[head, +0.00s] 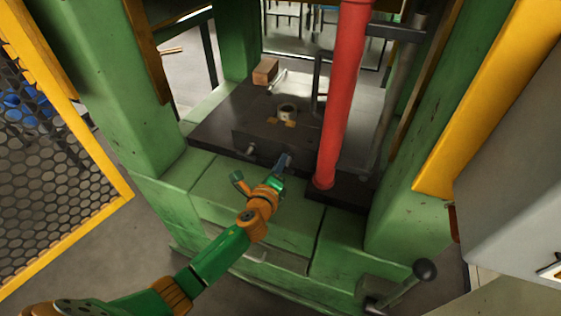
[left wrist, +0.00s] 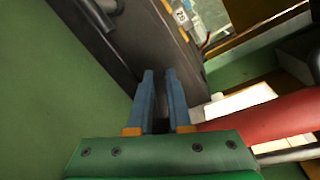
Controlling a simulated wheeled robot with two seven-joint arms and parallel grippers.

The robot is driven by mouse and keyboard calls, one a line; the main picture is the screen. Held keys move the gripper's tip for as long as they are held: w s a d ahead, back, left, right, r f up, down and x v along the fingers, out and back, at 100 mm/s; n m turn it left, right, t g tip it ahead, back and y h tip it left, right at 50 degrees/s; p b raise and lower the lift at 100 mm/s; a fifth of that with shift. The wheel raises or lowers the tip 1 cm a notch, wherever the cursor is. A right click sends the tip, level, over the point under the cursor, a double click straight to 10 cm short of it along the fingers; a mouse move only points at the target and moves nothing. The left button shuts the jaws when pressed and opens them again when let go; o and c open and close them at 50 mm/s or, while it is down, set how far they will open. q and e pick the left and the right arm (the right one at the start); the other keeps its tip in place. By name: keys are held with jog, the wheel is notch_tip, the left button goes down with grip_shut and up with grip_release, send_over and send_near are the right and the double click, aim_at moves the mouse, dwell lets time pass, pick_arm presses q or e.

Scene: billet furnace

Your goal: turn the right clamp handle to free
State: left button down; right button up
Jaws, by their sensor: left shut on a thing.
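My left gripper (head: 285,160) reaches in to the front edge of the dark press bed (head: 215,130). In the left wrist view its two blue fingers (left wrist: 161,95) are close together, shut on a dark piece at the bed's front face. I take this piece as the right clamp handle (left wrist: 160,124); it is mostly hidden by the fingers, and its angle cannot be told. A second small handle (head: 250,150) sticks out of the front face to the left, and a grey handle also shows at the top of the left wrist view (left wrist: 106,6). My right gripper is out of view.
A red column (head: 342,90) stands close to the right of my gripper. A ring-shaped part (head: 287,111) and a brown block (head: 265,72) sit on the bed. A black-knobbed lever (head: 425,270) is at lower right; a yellow mesh guard (head: 60,150) is at left.

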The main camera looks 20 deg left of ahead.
pick_arm(q)
jog(key=n+h, duration=0.1)
jog(key=n, duration=0.3)
jog(key=shift+a+f+n+h+p, duration=0.1)
jog(key=shift+f+n+h+p, duration=0.2)
jog(key=shift+f+n+h, duration=0.1)
dwell(0.4)
jog(key=c, duration=0.8)
grip_release()
jog(key=shift+c, duration=0.2)
jog(key=s+p, duration=0.1)
jog(key=s, duration=0.2)
jog(key=s+r, duration=0.1)
jog(key=s, duration=0.3)
jog(key=shift+a+r+p, duration=0.15)
jog(key=shift+r+p, duration=0.05)
jog(key=shift+p, duration=0.2)
